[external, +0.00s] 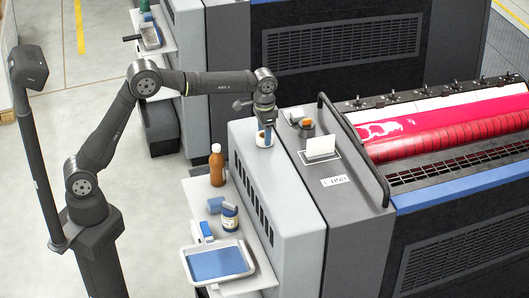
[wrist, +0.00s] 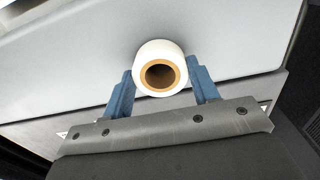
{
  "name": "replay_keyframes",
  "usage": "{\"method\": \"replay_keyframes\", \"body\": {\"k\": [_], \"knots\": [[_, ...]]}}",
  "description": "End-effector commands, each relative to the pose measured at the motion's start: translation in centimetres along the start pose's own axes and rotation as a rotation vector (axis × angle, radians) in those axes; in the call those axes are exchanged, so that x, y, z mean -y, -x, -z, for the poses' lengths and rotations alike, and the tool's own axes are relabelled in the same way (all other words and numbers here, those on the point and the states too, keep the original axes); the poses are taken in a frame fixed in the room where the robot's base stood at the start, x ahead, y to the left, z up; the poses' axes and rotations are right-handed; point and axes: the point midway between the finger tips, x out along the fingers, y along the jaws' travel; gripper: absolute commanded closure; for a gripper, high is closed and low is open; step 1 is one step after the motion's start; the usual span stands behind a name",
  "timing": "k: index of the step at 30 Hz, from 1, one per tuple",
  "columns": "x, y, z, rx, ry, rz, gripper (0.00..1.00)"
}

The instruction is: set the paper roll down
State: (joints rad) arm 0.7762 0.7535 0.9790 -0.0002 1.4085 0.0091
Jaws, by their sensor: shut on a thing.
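The paper roll (wrist: 142,55) is white with a brown cardboard core, seen end-on in the wrist view between two blue fingers. My gripper (wrist: 160,85) is shut on it. In the external view the roll (external: 263,142) shows as a small white shape at my gripper (external: 265,134), at the top of the light grey cabinet. I cannot tell whether the roll touches the cabinet top or hangs just above it. The fingers hide part of the roll in the external view.
The grey cabinet top (external: 246,131) has bare room around the roll. A brown bottle (external: 217,166), a jar (external: 230,216) and a tray (external: 247,270) sit on the lower shelf.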

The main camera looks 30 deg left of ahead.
Motion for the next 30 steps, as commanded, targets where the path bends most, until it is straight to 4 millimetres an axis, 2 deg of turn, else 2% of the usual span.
{"method": "replay_keyframes", "body": {"k": [3, 4, 7, 15, 19, 23, 30], "knots": [[0.0, -0.3, 0.0, 0.001, 0.0, 0.0, 0.69], [0.0, -0.3, 0.0, 0.001, 0.0, 0.0, 0.42], [0.0, -0.3, 0.0, 0.001, 0.0, 0.0, 0.24], [0.0, -0.2, 0.0, 0.0, 0.0, 0.0, 0.24], [0.0, 0.7, 0.0, -0.001, 0.0, 0.0, 0.24], [0.0, 2.9, 0.1, -0.004, 0.0, 0.0, 0.24], [0.0, 8.1, 0.1, -0.002, 0.0, 0.0, 0.24]]}}
